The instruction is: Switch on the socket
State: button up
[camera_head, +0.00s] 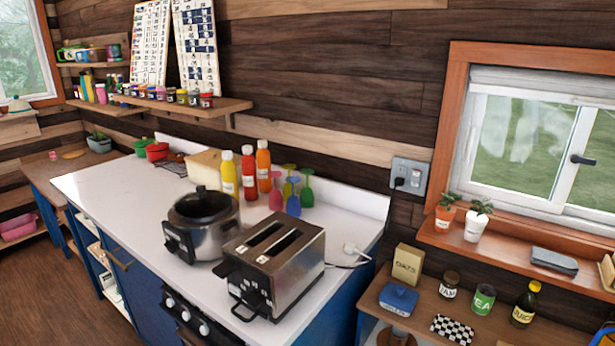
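The socket (409,175) is a grey double wall plate on the dark plank wall, above the right end of the white counter and left of the window. A black plug (399,182) sits in its lower left part. Small switches seem to be on the plate, but they are too small to tell whether they are on or off. A white plug (351,248) with a cable lies on the counter's right end, below the socket. My gripper is not in view.
A steel toaster (272,268) and a slow cooker (200,225) stand on the white counter (110,195). Bottles and coloured goblets stand behind them. A lower wooden shelf (425,305) with an oats box, jars and a juice bottle lies below the socket. Potted plants stand on the window sill.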

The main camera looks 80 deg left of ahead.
aim_at(415, 174)
jog(key=u, duration=2.75)
jog(key=k, duration=0.55)
jog(key=u, duration=1.1)
jog(key=i, duration=1.05)
jog(key=z, duration=0.55)
jog(key=i, duration=0.55)
jog(key=z, duration=0.35)
